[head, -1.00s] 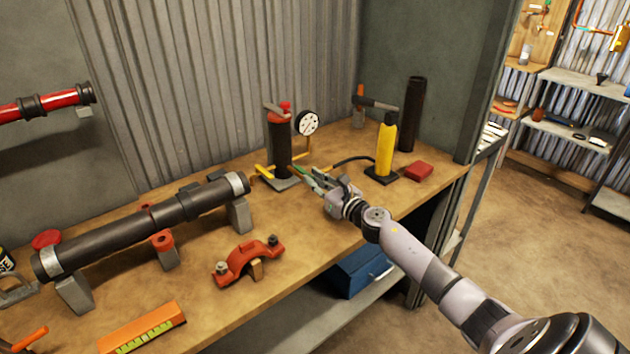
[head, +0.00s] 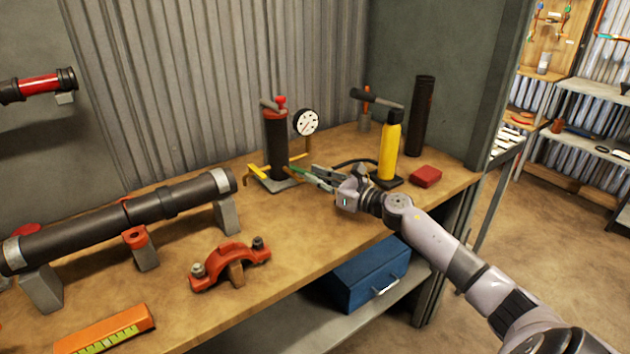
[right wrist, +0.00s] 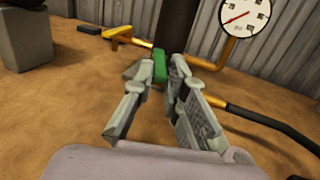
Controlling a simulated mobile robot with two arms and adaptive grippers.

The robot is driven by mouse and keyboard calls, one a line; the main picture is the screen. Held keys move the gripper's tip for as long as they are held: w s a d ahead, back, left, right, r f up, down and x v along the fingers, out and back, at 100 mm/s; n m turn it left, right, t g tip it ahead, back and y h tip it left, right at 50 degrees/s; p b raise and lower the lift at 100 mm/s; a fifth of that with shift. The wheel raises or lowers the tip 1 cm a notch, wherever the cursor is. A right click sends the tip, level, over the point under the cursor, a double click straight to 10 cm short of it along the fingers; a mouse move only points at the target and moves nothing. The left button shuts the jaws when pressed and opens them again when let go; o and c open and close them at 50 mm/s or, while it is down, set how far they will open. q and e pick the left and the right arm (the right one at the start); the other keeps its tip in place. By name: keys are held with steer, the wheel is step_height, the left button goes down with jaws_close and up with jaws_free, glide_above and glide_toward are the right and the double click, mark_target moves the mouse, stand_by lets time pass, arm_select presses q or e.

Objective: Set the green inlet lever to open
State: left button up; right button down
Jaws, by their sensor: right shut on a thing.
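The green inlet lever (right wrist: 160,66) sits between the fingertips of my right gripper in the right wrist view. In the head view its green end (head: 298,169) shows at the right of the foot of the dark cylinder (head: 277,143) with a red top. My right gripper (head: 314,174) is shut on the lever, reaching in from the right. The lever's pivot is hidden behind the fingers and the cylinder. A yellow lever (head: 258,171) is on the cylinder's left side; it also shows in the right wrist view (right wrist: 122,38). My left gripper is not in view.
A white gauge (head: 306,122) stands on a brass pipe right of the cylinder. A black hose runs to a yellow pump cylinder (head: 389,148). A red block (head: 426,176), dark pipe (head: 152,208) and orange clamp (head: 230,266) are on the bench.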

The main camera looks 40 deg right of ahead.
steer(key=c, duration=1.9)
jaws_free()
steer(key=shift+a, duration=0.1)
steer(key=o, duration=0.3)
steer(key=shift+s, duration=0.1)
steer(key=v, duration=1.2)
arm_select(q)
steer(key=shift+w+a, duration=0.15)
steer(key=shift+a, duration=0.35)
arm_select(e)
steer(key=shift+c, duration=0.5)
